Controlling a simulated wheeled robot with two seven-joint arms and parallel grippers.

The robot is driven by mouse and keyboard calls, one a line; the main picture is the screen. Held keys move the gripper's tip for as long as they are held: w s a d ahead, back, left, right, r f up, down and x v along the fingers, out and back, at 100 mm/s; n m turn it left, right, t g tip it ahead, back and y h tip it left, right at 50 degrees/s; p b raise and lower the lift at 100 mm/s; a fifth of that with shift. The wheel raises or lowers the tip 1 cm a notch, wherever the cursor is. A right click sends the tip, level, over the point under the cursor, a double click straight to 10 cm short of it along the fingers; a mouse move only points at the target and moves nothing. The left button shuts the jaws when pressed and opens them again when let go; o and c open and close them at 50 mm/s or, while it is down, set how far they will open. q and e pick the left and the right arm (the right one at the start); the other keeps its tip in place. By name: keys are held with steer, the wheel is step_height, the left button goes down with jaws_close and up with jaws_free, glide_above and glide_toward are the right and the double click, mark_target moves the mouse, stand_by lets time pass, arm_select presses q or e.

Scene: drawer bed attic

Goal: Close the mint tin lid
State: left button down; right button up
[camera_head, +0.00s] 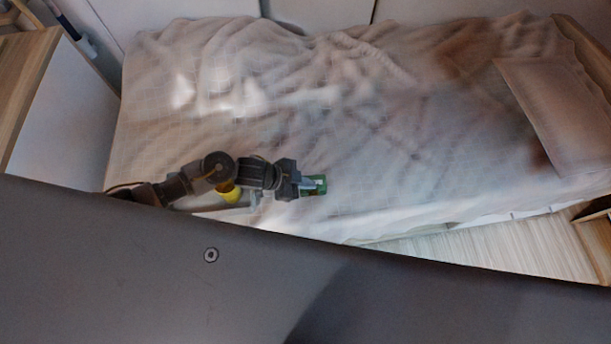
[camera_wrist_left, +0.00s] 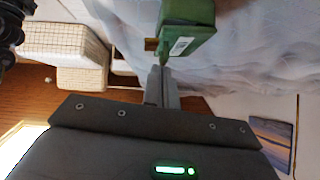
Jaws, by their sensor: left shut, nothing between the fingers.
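The green mint tin (camera_head: 319,184) sits on the bed near its front edge, just right of my left gripper (camera_head: 303,187). In the left wrist view the tin (camera_wrist_left: 190,35) is at the top, with a white label on one face and a thin green part at its left side. The fingers of my left gripper (camera_wrist_left: 163,72) are shut with nothing between them, and their tips are right at the tin's near side. Whether they touch it I cannot tell. The lid's angle is unclear, as the tin is small and partly covered by the gripper. My right gripper is not in view.
A yellow round thing (camera_head: 231,194) lies behind and below my left arm, partly hidden. The rumpled bed cover (camera_head: 400,150) is clear to the right and behind the tin. A pillow (camera_head: 555,110) lies at the far right.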

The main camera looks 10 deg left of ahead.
arm_select(q)
steer(key=shift+s+f, duration=0.2)
steer(key=shift+f, duration=0.05)
steer(key=shift+w, duration=0.1)
stand_by(0.7)
steer(key=shift+w, duration=0.15)
steer(key=shift+w+a, duration=0.15)
steer(key=shift+w, duration=0.35)
steer(key=shift+r+p, duration=0.4)
steer(key=shift+p, duration=0.2)
steer(key=r+p, duration=0.4)
steer(key=shift+s, duration=0.4)
steer(key=v, duration=0.9)
steer(key=shift+s+a+f+b, duration=0.2)
steer(key=shift+s+a+b, duration=0.15)
steer(key=shift+s+b, duration=0.1)
